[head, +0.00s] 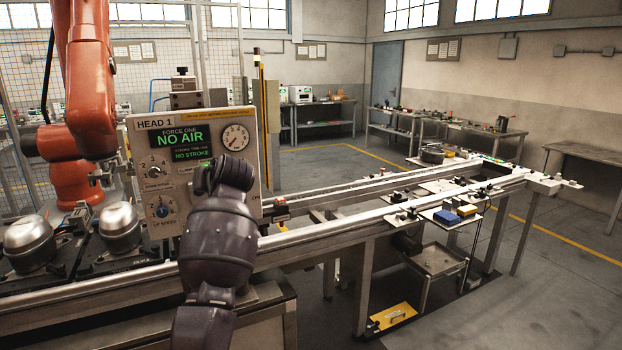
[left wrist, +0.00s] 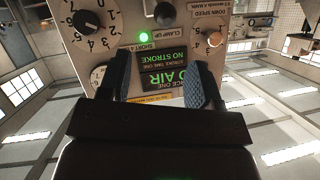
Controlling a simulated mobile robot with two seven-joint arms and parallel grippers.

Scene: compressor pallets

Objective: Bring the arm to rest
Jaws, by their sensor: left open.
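My left arm (head: 222,240) rises from the bottom of the head view, its wrist in front of the lower part of the HEAD 1 control panel (head: 187,122). Its fingers are hidden there. In the left wrist view my left gripper (left wrist: 152,72) is open and empty, its two blue-grey fingers apart in front of the panel, which appears upside down. Between and beyond them show the green NO STROKE screen (left wrist: 165,56), a lit green lamp (left wrist: 143,37), a black knob (left wrist: 165,13) and a numbered dial (left wrist: 86,21). Contact with the panel cannot be told. My right gripper is not in view.
Two metal compressor domes (head: 119,227) sit on the line left of the panel, below an orange robot arm (head: 90,95). A conveyor rail (head: 350,220) runs off to the right, with a blue box (head: 447,217) beside it. Open floor (head: 545,300) lies at the right.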

